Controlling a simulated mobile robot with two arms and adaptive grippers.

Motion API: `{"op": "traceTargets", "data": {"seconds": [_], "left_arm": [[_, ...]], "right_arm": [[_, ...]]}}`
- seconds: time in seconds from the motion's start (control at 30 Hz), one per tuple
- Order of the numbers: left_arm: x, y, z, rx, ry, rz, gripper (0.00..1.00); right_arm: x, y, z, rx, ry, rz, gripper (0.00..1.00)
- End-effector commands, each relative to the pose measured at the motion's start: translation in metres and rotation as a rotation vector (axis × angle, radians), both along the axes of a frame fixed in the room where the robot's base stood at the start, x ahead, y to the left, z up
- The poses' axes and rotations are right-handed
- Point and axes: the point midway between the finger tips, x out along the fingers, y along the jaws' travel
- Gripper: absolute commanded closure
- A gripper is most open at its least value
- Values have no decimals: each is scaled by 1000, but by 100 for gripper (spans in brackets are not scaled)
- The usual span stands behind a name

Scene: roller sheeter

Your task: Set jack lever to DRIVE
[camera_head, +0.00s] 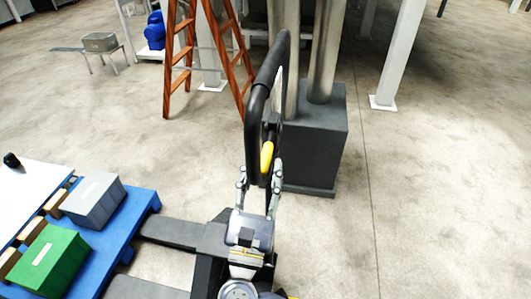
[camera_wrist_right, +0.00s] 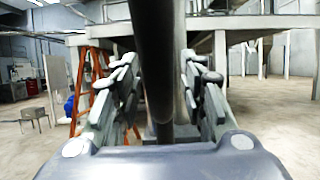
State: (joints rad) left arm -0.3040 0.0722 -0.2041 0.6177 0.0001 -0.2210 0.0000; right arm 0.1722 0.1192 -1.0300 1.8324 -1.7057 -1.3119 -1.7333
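The jack's black handle loop (camera_head: 256,120) stands upright in the middle of the head view. A yellow lever (camera_head: 267,157) sits at the loop's lower right part; its setting cannot be read. My right gripper (camera_head: 259,181) is just below the yellow lever, with one finger on each side of the handle. In the right wrist view, the dark handle bar (camera_wrist_right: 160,70) runs between the open fingers of the right gripper (camera_wrist_right: 161,72). Whether the fingertips touch the bar is unclear. The yellow lever does not show in that view. My left gripper is not in view.
A blue pallet (camera_head: 128,222) with a grey box (camera_head: 93,200) and a green box (camera_head: 48,262) is at lower left, by the jack's dark forks (camera_head: 180,232). A dark pillar base (camera_head: 318,140) stands behind the handle. An orange ladder (camera_head: 177,70) is farther back. Floor at right is clear.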

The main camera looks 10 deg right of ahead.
Motion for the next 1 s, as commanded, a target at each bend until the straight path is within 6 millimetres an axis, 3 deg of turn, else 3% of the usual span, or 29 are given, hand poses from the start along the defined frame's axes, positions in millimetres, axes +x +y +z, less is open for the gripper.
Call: {"op": "traceTargets", "data": {"seconds": [0.2, 0.57, 0.6, 0.77, 1.0], "left_arm": [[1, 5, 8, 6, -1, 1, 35], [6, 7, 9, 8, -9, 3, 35], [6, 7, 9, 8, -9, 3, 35], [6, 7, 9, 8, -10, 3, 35], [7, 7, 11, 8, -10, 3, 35]], "right_arm": [[25, -8, 12, 0, 0, 0, 62], [31, -10, 12, 0, 2, 1, 62], [31, -10, 12, 0, 2, 1, 64], [31, -10, 12, 0, 2, 1, 100], [31, -10, 14, 1, 5, 1, 100]]}}
